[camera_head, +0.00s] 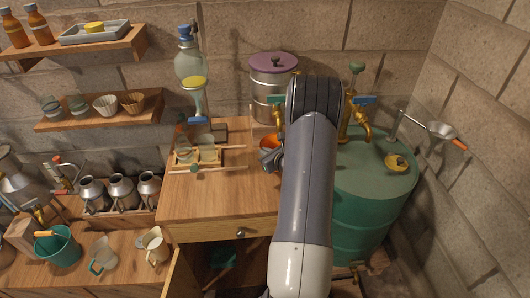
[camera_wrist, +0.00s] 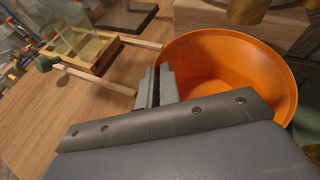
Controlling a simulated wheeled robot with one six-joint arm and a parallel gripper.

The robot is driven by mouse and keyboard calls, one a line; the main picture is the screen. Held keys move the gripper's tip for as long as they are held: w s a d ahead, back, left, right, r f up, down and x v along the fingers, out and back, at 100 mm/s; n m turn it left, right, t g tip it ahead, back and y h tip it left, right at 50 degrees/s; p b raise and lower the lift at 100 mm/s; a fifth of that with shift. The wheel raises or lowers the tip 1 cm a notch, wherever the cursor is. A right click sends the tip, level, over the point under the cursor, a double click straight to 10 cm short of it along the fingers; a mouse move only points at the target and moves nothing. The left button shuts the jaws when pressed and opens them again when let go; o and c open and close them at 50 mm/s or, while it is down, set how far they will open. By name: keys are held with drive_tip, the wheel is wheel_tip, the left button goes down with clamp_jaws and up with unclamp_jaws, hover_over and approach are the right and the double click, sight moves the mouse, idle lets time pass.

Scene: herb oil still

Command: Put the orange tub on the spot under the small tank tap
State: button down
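The orange tub (camera_head: 268,160) is at the right part of the wooden cabinet top, in front of the small metal tank with a purple lid (camera_head: 273,68). My arm covers part of it in the head view. The spot is hidden.
A wooden rack with glass jars (camera_head: 197,152) stands left of the tub, its rail (camera_wrist: 98,76) close to my fingers. A green drum (camera_head: 372,185) with a brass tap (camera_head: 360,122) stands at the right. The cabinet top's front is clear.

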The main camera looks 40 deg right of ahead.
drive_tip(key=shift+f, duration=0.15)
drive_tip(key=c, duration=1.6)
unclamp_jaws()
drive_tip(key=shift+r, duration=0.3)
drive_tip(key=shift+b+v, duration=0.8)
drive_tip(key=shift+v, duration=5.2)
drive_tip(key=shift+f, duration=0.1)
